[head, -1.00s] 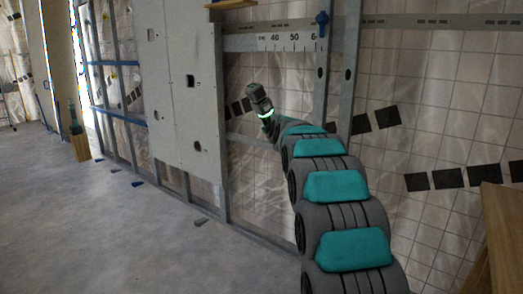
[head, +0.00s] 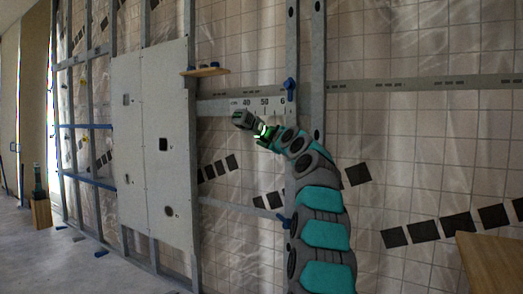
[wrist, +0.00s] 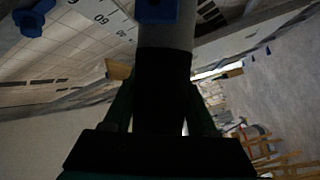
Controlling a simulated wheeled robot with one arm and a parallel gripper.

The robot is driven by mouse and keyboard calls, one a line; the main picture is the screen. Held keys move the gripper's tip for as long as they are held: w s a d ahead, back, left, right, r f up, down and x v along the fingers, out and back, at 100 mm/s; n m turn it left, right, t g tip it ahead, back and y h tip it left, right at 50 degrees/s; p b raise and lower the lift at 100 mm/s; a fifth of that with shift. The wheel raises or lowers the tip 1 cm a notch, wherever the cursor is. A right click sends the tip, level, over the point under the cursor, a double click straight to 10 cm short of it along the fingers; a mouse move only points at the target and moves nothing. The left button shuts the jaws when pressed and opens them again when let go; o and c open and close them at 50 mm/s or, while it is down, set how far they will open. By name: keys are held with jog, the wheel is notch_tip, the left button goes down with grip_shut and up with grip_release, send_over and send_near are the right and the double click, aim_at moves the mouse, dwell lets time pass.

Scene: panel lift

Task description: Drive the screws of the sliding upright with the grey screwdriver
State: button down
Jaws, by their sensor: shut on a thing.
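My gripper (head: 243,118) is in front of the wall, left of the sliding upright and just below the number scale. In the wrist view my gripper (wrist: 160,92) is shut on the grey screwdriver (wrist: 165,38), whose black lower part sits between the fingers. A blue part (wrist: 157,10) shows at the top of the tool; I cannot tell whether it belongs to it. The sliding upright (head: 292,45) stands near the 60 mark, with a blue clamp (head: 289,85) at the scale and another (head: 285,221) lower, partly behind my arm. Its screws cannot be made out.
The scale rail (head: 255,103) runs left of the upright. A fixed stud (head: 317,60) stands close on its right. Grey panels (head: 165,140) with cut-outs cover the left wall; a small wooden ledge (head: 205,71) juts out. A wooden board (head: 490,262) is at lower right.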

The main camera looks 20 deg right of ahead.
jog(key=shift+s+d+r+n+y, duration=0.15)
jog(key=shift+s+r+n, duration=0.15)
jog(key=shift+r, duration=0.25)
jog(key=shift+s+r+n+y, duration=0.15)
jog(key=shift+s+r+n, duration=0.05)
jog(key=shift+s+r, duration=0.25)
jog(key=shift+s+r+n+b, duration=0.4)
jog(key=shift+s+r, duration=0.15)
jog(key=shift+r, duration=0.25)
jog(key=shift+s+r+t+y, duration=0.3)
jog(key=shift+s+y, duration=0.1)
jog(key=shift+s+r+n, duration=0.15)
jog(key=shift+s+n, duration=0.05)
jog(key=shift+n, duration=0.1)
jog(key=shift+s+a+r+b, duration=0.25)
jog(key=shift+r+b, duration=0.05)
jog(key=shift+s+d+r, duration=0.1)
jog(key=shift+s, duration=0.1)
jog(key=shift+s+r+n+y, duration=0.25)
jog(key=shift+s+n+y, duration=0.05)
jog(key=shift+n, duration=0.1)
